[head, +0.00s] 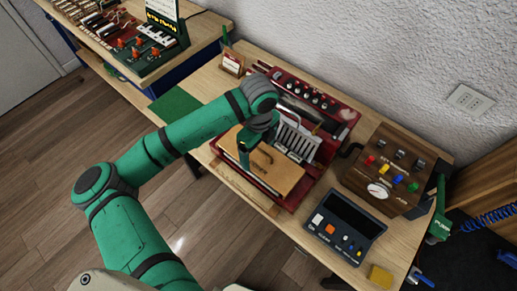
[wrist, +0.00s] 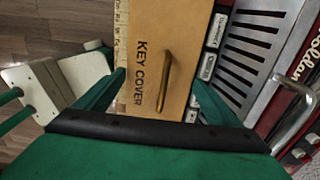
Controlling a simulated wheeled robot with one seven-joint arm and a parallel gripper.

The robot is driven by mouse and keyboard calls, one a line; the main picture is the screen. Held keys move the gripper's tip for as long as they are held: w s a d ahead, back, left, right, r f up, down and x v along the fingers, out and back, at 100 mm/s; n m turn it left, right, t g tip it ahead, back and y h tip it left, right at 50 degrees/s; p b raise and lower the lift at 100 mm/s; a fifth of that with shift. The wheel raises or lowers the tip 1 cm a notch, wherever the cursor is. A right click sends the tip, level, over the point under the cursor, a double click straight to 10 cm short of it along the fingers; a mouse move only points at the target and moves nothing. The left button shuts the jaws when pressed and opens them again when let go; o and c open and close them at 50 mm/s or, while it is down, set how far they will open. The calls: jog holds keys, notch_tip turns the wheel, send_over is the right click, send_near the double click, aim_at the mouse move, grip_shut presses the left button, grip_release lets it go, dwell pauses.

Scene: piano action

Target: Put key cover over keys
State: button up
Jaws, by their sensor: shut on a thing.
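The key cover (head: 275,172) is a flat tan wooden panel with a dark curved handle. It lies over the front part of the red piano action unit (head: 345,112), close to its surface; whether it rests fully on it I cannot tell. In the wrist view the key cover (wrist: 143,95) shows its printed name and brass handle (wrist: 165,80). My gripper (head: 243,158) is at the cover's left part. In the wrist view my gripper (wrist: 159,80) has one finger at each side of the cover and is shut on it. The keys under it are hidden.
A silver slotted grille (head: 297,138) and a bent metal lever (wrist: 298,100) are beside the cover. A ruler strip (wrist: 121,35) runs along its edge. A dark control box (head: 345,225) and a wooden box with coloured knobs (head: 385,170) stand to the right.

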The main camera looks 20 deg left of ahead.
aim_at(259, 150)
jog(key=shift+f, duration=0.25)
jog(key=o, duration=1.1)
jog(key=shift+r, duration=5.4)
